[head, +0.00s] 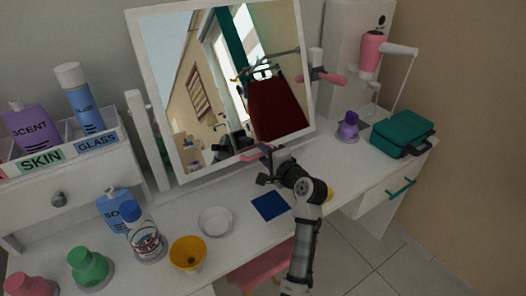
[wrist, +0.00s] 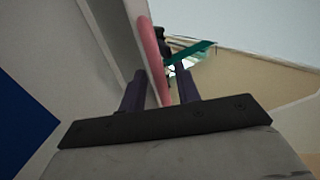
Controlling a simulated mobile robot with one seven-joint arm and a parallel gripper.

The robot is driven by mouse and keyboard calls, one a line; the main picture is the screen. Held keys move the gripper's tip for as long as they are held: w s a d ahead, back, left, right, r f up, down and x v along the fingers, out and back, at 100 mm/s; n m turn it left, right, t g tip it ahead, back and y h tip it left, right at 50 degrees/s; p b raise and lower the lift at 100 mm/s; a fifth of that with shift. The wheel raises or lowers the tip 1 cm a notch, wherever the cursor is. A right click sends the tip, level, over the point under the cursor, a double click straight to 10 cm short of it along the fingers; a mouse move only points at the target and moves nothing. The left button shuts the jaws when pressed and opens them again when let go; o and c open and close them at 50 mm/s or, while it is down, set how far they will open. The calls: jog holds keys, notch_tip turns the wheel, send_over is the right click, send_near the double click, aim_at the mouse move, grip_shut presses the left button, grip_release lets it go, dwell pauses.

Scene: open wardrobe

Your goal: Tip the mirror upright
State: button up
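The mirror (head: 225,85) has a white frame and stands tilted between posts on the white vanity. A pink handle (head: 257,152) is at its bottom edge, and another pink handle (head: 322,76) is at its right side. My gripper (head: 268,161) is at the bottom handle. In the wrist view, my gripper (wrist: 160,88) has its two dark fingers apart, with the pink bottom handle (wrist: 154,55) showing between them. A gap shows between the handle and the right finger. I cannot tell whether the left finger touches the handle or frame.
A white dish (head: 215,221), a yellow cup (head: 187,253) and bottles stand to the left on the vanity top. A blue square (head: 270,206) lies beside my arm. A purple bottle (head: 348,127) and a teal case (head: 402,134) stand at the right.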

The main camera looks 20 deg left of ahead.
jog(key=shift+w+a+f, duration=0.15)
jog(key=shift+w+a, duration=0.2)
jog(key=shift+a, duration=0.15)
grip_shut()
jog(key=w+a+f, duration=0.1)
jog(key=a, duration=0.1)
jog(key=w+a+f, duration=0.1)
jog(key=w+a, duration=0.1)
jog(key=w+a+f+b, duration=0.1)
jog(key=shift+w+a, duration=0.2)
jog(key=shift+a, duration=0.2)
jog(key=shift+d+r, duration=0.1)
grip_release()
